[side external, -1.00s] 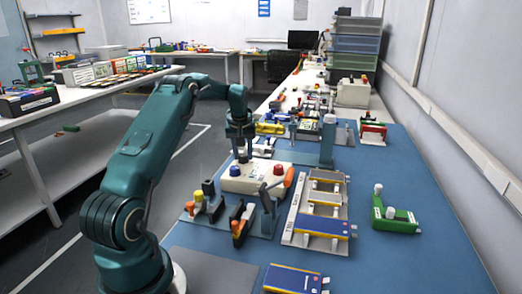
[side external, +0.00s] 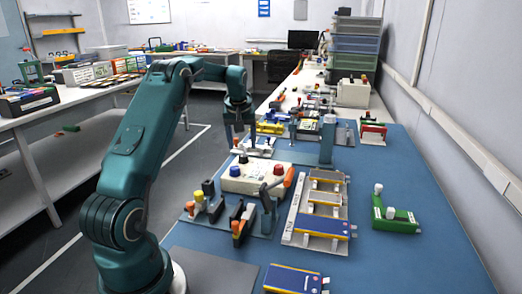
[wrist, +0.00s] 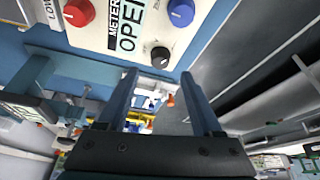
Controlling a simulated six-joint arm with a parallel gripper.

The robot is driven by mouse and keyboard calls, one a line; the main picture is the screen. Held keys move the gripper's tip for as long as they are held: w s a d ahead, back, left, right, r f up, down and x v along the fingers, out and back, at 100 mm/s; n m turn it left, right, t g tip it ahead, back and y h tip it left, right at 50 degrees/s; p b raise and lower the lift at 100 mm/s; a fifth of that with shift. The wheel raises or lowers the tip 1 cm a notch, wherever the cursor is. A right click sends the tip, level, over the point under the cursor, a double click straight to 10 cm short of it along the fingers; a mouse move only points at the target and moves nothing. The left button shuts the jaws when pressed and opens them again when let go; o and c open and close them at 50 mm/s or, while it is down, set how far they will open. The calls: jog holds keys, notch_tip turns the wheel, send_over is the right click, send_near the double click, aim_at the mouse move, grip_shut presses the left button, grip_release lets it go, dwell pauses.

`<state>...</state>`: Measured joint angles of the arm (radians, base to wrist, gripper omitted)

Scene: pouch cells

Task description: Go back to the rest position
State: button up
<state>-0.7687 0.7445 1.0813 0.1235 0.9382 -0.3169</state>
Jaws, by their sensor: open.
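My gripper (side external: 239,143) hangs above the back edge of the white meter box (side external: 257,179), fingers pointing down. In the wrist view my gripper (wrist: 160,78) has its two fingers wide apart with nothing between them. The meter box also shows at the top of the wrist view (wrist: 208,12), with red, blue and black knobs. A blue pouch cell (side external: 323,226) lies at the near end of a pale slotted tray (side external: 296,238). Another blue pouch cell (side external: 292,280) lies at the front of the blue bench mat (side external: 410,262). Both cells are well away from my gripper.
Clamps with orange and yellow tips (side external: 238,218) stand in front of the meter box. A teal post (side external: 327,140) rises behind the tray. A green fixture (side external: 395,218) sits at the right. The mat's front right is clear. Stacked drawers (side external: 355,45) stand at the back.

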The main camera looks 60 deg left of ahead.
jog(key=shift+w+d+r, duration=0.15)
jog(key=shift+w+d, duration=0.05)
jog(key=shift+d, duration=0.05)
jog(key=w+d+r+m+t, duration=0.2)
jog(key=d+r+m+t, duration=0.15)
jog(key=d+r, duration=0.9)
jog(key=s+d+r+m+h, duration=0.2)
jog(key=s+d+m, duration=0.35)
jog(key=d, duration=0.75)
jog(key=s+d+f+m+h, duration=0.1)
jog(key=s+d+f, duration=0.2)
jog(key=s, duration=0.4)
jog(key=s+d+f+m+h, duration=0.1)
jog(key=s+d+f, duration=0.3)
jog(key=s+f, duration=0.2)
jog(key=shift+s+d+m, duration=0.25)
jog(key=shift+s+m, duration=0.15)
jog(key=shift+s, duration=0.25)
